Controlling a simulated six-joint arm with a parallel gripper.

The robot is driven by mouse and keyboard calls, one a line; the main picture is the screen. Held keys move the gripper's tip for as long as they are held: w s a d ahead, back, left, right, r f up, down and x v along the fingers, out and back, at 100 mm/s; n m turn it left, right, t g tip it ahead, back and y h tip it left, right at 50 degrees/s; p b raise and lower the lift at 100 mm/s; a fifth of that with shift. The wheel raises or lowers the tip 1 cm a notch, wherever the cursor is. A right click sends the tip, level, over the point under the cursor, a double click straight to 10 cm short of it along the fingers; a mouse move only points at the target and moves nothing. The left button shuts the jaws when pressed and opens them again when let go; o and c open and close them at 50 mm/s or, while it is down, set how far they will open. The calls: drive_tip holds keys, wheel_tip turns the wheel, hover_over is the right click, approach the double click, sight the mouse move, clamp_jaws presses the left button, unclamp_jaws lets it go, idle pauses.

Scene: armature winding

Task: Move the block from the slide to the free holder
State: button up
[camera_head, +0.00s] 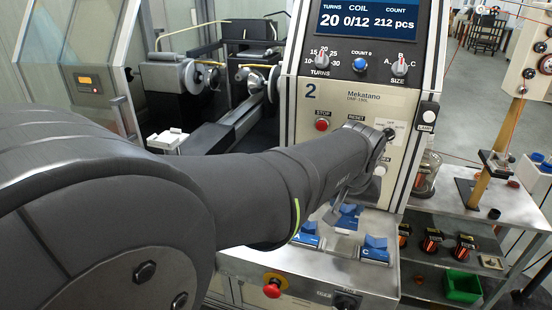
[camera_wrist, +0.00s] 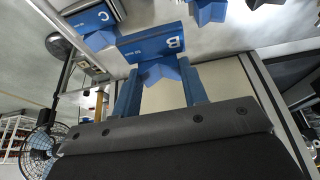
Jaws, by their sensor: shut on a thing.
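My gripper (camera_wrist: 160,92) has its two blue fingers closed on either side of the light-blue notched part of block B (camera_wrist: 150,45). Block B has a dark-blue face with a white letter B. In the head view, block B (camera_head: 348,217) shows below my forearm, and my fingers there are mostly hidden by the arm. I cannot tell whether the block rests on something or is lifted. Similar blue block C (camera_head: 374,251) and block A (camera_head: 306,238) sit on the light shelf. The slide and the free holder cannot be told apart surely.
The machine panel (camera_head: 350,105) with knobs and buttons stands close behind my arm. A red stop button (camera_head: 272,287) is on the shelf's front. A side rack (camera_head: 470,200) with spools and a green bin (camera_head: 462,285) stands at the right.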

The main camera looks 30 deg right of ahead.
drive_tip(key=shift+s+f, duration=0.1)
drive_tip(key=shift+f, duration=3.65)
drive_tip(key=shift+f, duration=0.3)
drive_tip(key=o, duration=1.2)
drive_tip(key=shift+c, duration=0.2)
drive_tip(key=shift+r, duration=0.1)
drive_tip(key=v, duration=1.7)
drive_tip(key=x, duration=1.7)
